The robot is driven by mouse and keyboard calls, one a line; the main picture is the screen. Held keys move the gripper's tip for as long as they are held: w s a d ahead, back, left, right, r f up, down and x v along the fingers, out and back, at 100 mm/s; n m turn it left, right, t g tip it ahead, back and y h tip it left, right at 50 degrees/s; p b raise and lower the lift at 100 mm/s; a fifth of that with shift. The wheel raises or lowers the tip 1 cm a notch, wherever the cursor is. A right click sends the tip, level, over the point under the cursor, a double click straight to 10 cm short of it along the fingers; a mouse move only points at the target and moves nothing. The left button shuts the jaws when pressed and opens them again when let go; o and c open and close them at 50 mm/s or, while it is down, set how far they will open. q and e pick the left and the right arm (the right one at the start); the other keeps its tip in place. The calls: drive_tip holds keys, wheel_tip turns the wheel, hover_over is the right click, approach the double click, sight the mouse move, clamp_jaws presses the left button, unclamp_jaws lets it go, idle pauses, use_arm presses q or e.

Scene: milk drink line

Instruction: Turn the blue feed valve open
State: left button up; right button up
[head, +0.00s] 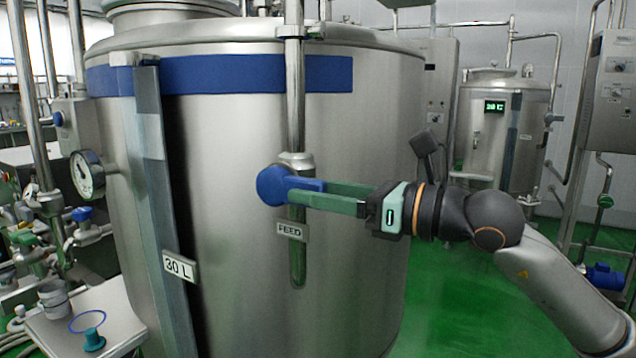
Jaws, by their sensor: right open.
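The blue feed valve (272,186) is on a vertical pipe at the front of a large steel tank. Its round blue hub faces me and its handle points right, about level. A FEED label (292,231) hangs just below it. My right gripper (307,194) reaches in from the right with its green fingers open. One finger shows above and one below the blue handle, which lies between them. I cannot tell whether the fingers touch the handle. My left gripper is not in view.
The steel tank (240,290) fills the middle, with a gauge (87,174) and a 30 L label (179,267) to the left. A small table (120,318) stands at lower left. Green floor (450,310) is open at right, below my arm. A smaller tank (500,130) stands behind.

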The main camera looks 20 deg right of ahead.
drive_tip(key=shift+w+a, duration=0.1)
drive_tip(key=shift+c, duration=0.2)
clamp_jaws()
idle(1.3)
